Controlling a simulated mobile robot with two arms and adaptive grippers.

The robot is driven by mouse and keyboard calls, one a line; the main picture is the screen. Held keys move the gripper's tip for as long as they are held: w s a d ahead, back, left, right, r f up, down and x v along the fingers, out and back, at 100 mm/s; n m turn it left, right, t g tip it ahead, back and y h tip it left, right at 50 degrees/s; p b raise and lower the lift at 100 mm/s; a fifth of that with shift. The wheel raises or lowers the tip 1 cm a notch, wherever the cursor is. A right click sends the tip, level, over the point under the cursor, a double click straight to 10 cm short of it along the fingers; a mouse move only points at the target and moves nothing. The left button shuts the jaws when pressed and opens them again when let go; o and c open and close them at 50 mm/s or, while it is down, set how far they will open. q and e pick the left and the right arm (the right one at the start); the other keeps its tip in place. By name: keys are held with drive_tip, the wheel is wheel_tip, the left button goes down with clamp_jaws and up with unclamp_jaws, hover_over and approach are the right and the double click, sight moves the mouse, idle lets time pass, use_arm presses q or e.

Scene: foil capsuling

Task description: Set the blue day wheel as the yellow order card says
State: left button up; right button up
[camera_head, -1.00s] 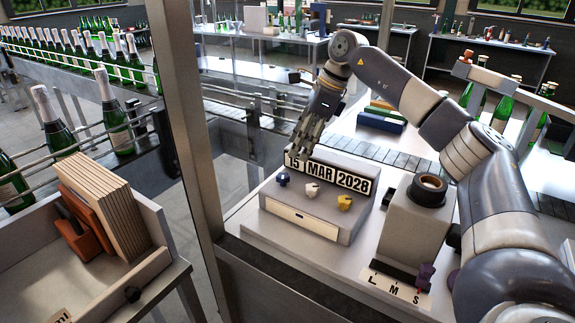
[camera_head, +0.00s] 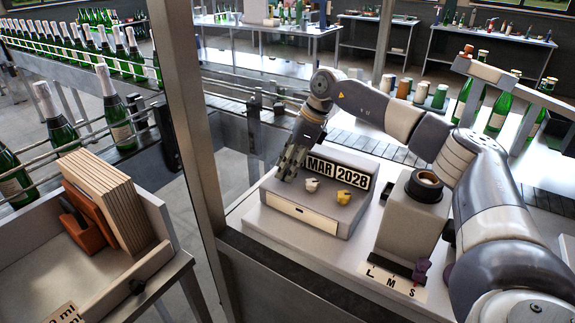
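The date stamp box (camera_head: 338,224) stands on the bench, with a display on top reading MAR (camera_head: 321,165) and 2028 (camera_head: 352,177). A white wheel (camera_head: 312,185) and a yellow wheel (camera_head: 344,198) sit on its sloped face. My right gripper (camera_head: 287,177) points down over the left end of this face. It hides the blue day wheel and the day number. I cannot tell whether its fingers touch or grip the wheel. The yellow order card is not recognisable in view. My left gripper is not in view.
A grey block with a dark round opening (camera_head: 424,184) stands right of the box, behind an L M S strip (camera_head: 393,283). A metal post (camera_head: 186,120) rises at left. Brown boards (camera_head: 108,205) sit in a bin at front left. Green bottles line the conveyor.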

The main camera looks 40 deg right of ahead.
drive_tip(key=c, duration=0.3)
drive_tip(key=shift+c, duration=0.2)
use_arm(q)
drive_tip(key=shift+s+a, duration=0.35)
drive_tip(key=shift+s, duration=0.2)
